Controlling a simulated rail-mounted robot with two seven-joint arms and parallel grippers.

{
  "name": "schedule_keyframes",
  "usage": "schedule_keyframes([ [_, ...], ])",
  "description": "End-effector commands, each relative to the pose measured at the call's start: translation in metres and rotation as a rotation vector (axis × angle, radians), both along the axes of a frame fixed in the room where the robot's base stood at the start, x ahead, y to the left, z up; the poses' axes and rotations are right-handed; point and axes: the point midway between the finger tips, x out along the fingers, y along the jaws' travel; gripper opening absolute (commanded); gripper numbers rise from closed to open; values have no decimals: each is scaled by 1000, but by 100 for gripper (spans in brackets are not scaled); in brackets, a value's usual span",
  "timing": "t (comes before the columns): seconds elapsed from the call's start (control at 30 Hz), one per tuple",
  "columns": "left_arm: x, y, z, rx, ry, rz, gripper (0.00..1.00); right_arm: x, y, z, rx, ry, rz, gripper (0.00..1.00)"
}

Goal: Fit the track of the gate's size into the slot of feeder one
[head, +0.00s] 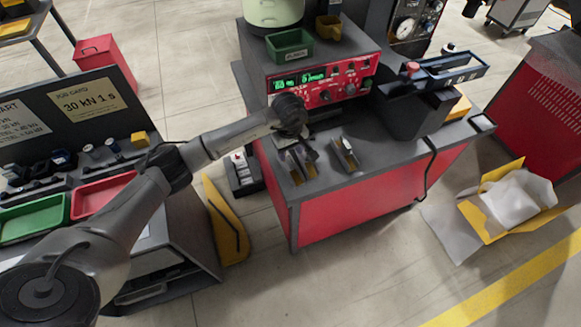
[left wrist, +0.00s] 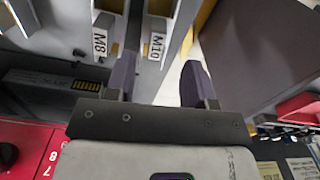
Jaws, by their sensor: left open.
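In the left wrist view a part labelled M10 (left wrist: 157,46) stands ahead of the space between the fingers of my left gripper (left wrist: 158,68), which is open. A part labelled M8 (left wrist: 99,42) stands to its left, outside the fingers. I cannot tell if a finger touches either. In the head view my left arm reaches over the bench, and small metal parts (head: 345,154) show near its hand. The feeder's red control panel (head: 325,84) is behind the hand. The slot and the gate's size cannot be made out. My right gripper is not in view.
A green bin (head: 290,46) and a pale bowl (head: 274,12) stand on the feeder housing. A black rail unit (head: 425,88) stands at the bench's right. A cart with a green tray (head: 34,217) and a red tray (head: 102,194) is at left. An open carton (head: 508,200) lies on the floor.

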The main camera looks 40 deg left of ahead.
Motion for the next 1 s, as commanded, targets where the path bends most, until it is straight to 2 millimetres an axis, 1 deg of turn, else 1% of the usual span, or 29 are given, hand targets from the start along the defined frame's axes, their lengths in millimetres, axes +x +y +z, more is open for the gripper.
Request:
schedule_keyframes([
  [0.07,0,0,-5,-1,2,1,49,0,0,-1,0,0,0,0],
  [0.3,4,-1,-36,-3,2,2,49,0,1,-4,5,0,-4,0],
  [0.4,4,0,-46,-2,1,2,49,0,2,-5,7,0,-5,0],
  [0.53,4,-1,-52,-2,0,2,49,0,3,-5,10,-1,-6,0],
  [0.77,4,0,-52,-1,-1,1,49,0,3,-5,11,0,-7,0],
  [0.87,4,0,-52,-1,-1,1,41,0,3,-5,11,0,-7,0],
  [1.0,4,0,-52,-1,-1,1,28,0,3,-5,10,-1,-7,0],
])
